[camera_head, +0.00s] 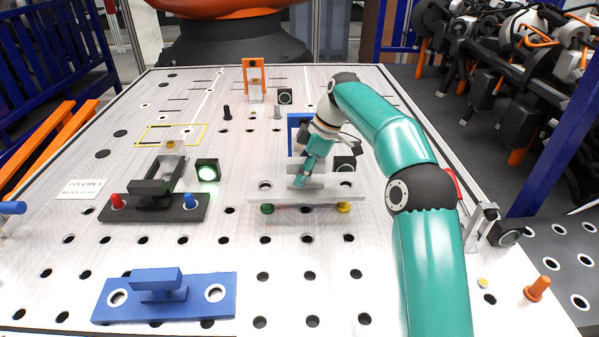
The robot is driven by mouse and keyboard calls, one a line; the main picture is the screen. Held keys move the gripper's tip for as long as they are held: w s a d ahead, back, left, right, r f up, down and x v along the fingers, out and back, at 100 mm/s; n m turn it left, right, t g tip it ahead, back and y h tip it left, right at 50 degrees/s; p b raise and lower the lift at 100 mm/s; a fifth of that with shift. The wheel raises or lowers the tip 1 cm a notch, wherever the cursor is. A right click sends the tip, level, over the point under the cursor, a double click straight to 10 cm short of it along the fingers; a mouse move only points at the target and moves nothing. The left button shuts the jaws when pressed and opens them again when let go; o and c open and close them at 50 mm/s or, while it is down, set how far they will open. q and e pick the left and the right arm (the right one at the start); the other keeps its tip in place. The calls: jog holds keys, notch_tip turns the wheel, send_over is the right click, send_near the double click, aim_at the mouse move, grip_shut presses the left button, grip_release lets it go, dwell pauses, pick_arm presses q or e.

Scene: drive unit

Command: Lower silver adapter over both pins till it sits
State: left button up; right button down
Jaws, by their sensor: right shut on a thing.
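The silver adapter (319,195) is a flat, pale plate with a hole near each end and a raised grip in the middle. My right gripper (306,177) is shut on that raised grip from above. The plate looks roughly level and stands clear of the table. A green pin (267,209) shows under its left end and a yellow pin (343,207) under its right end. The upper parts of both pins are hidden by the plate, so I cannot tell whether they enter the holes. My left gripper is not in view.
A blue adapter (165,296) lies at the front left. A dark adapter (153,205) with red and blue pins stands at the left, beside a green-lit block (207,171). A blue frame (293,125) stands behind my right gripper. An orange peg (537,288) is at the right.

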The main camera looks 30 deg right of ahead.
aim_at(319, 160)
jog(key=shift+s+r, duration=0.1)
jog(key=shift+r, duration=0.05)
jog(key=shift+f, duration=0.2)
dwell(0.6)
jog(key=shift+f+b, duration=0.35)
jog(key=shift+f+b, duration=1.45)
jog(key=shift+f, duration=0.7)
jog(key=shift+f, duration=0.25)
jog(key=c, duration=0.8)
grip_release()
jog(key=shift+o, duration=0.2)
jog(key=shift+f, duration=0.25)
jog(key=shift+v, duration=3.8)
